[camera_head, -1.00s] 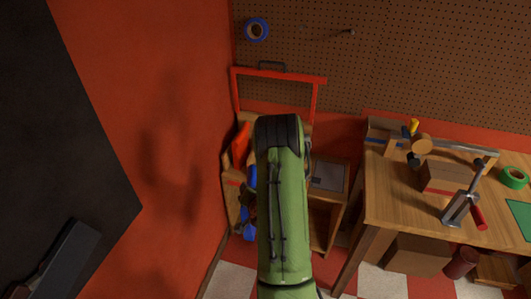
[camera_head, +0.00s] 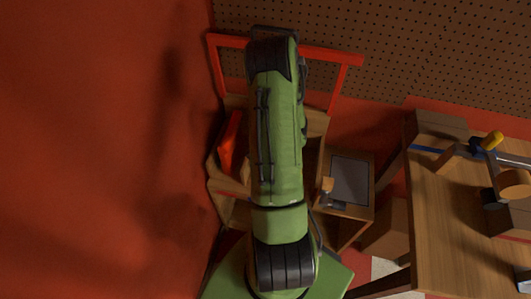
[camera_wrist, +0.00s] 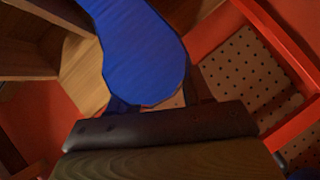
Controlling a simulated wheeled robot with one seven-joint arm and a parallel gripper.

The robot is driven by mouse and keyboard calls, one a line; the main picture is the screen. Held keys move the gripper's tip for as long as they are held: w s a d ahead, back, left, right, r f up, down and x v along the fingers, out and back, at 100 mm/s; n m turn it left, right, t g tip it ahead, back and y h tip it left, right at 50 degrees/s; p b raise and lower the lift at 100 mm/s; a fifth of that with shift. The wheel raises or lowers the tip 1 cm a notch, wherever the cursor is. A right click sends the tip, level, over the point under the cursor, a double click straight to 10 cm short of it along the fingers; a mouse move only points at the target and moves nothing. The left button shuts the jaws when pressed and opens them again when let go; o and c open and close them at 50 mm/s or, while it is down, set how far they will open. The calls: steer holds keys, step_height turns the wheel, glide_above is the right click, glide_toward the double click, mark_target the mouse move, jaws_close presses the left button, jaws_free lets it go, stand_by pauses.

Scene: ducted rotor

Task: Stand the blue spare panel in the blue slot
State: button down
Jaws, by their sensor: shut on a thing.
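The blue spare panel (camera_wrist: 145,55) fills the upper middle of the wrist view, a flat blue piece with a rounded end. My gripper (camera_wrist: 146,106) is shut on it near that rounded end; the fingertips are mostly hidden. In the head view my green arm hides both the gripper and the panel. I cannot make out the blue slot in either current view.
A red frame (camera_head: 341,85) stands against the pegboard (camera_head: 400,40), behind my arm. An orange piece (camera_head: 231,145) leans in the wooden stand (camera_head: 313,130) left of my arm. A small wooden cabinet (camera_head: 350,182) and a workbench (camera_head: 440,215) with tools stand right.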

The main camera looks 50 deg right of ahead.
step_height(320, 180, down, 10)
steer(key=b, duration=0.4)
steer(key=shift+s+a+r+b, duration=0.15)
steer(key=shift+r+b, duration=0.1)
steer(key=shift+b, duration=0.15)
steer(key=shift+f, duration=0.15)
steer(key=shift+c, duration=2.4)
jaws_free()
